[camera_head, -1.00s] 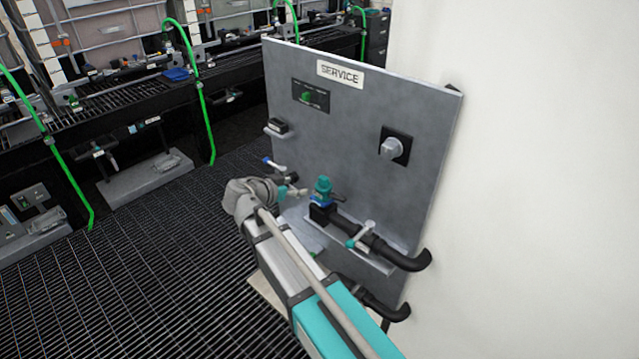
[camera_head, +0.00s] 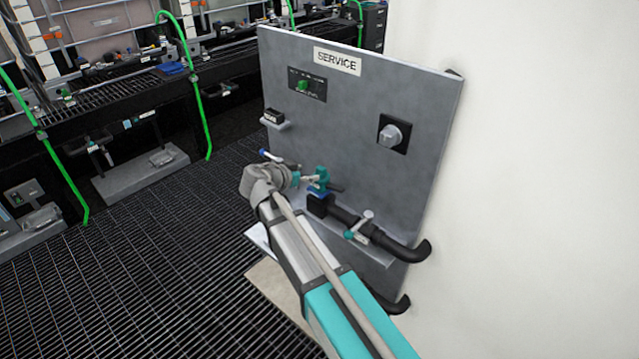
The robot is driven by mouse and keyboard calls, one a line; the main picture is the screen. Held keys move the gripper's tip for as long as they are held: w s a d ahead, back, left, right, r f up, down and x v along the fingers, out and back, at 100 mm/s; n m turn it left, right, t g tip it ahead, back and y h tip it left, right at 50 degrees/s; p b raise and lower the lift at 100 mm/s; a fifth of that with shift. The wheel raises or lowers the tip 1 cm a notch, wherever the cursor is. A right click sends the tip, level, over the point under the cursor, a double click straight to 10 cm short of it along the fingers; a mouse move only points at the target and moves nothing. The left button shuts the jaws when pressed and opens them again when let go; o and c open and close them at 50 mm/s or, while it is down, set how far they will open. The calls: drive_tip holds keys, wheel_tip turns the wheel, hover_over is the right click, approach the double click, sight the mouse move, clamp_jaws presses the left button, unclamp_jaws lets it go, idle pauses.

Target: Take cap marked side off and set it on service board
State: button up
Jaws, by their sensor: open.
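The grey upright panel (camera_head: 345,130) bears a white SERVICE sign (camera_head: 337,61). In front of its lower part, a teal fitting (camera_head: 322,174) stands above a blue collar (camera_head: 318,192) at the end of a black pipe (camera_head: 348,217). No marking is legible on the teal fitting, so I cannot tell if it is the cap marked side. My gripper (camera_head: 310,180) is open. Its fingertips reach the left side of the teal fitting; whether they touch or straddle it is too small to tell. My wrist partly hides the pipework behind it.
A teal-and-white lever valve (camera_head: 359,226) sits on the pipe at right. A round grey knob (camera_head: 392,135) sticks out at right. A white wall (camera_head: 540,180) closes the right side; grating floor (camera_head: 140,250) lies left.

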sight(318, 171)
drive_tip(key=shift+x, duration=1.25)
drive_tip(key=shift+a, duration=0.1)
drive_tip(key=shift+b, duration=0.3)
drive_tip(key=b+x, duration=0.1)
drive_tip(key=x, duration=0.1)
drive_tip(key=b+x, duration=0.1)
drive_tip(key=x, duration=0.1)
drive_tip(key=shift+w+a+f, duration=0.1)
drive_tip(key=shift+a+f, duration=0.1)
drive_tip(key=shift+f, duration=0.1)
drive_tip(key=shift+w+d+f, duration=0.1)
drive_tip(key=shift+w+d, duration=0.25)
drive_tip(key=shift+w, duration=0.05)
clamp_jaws()
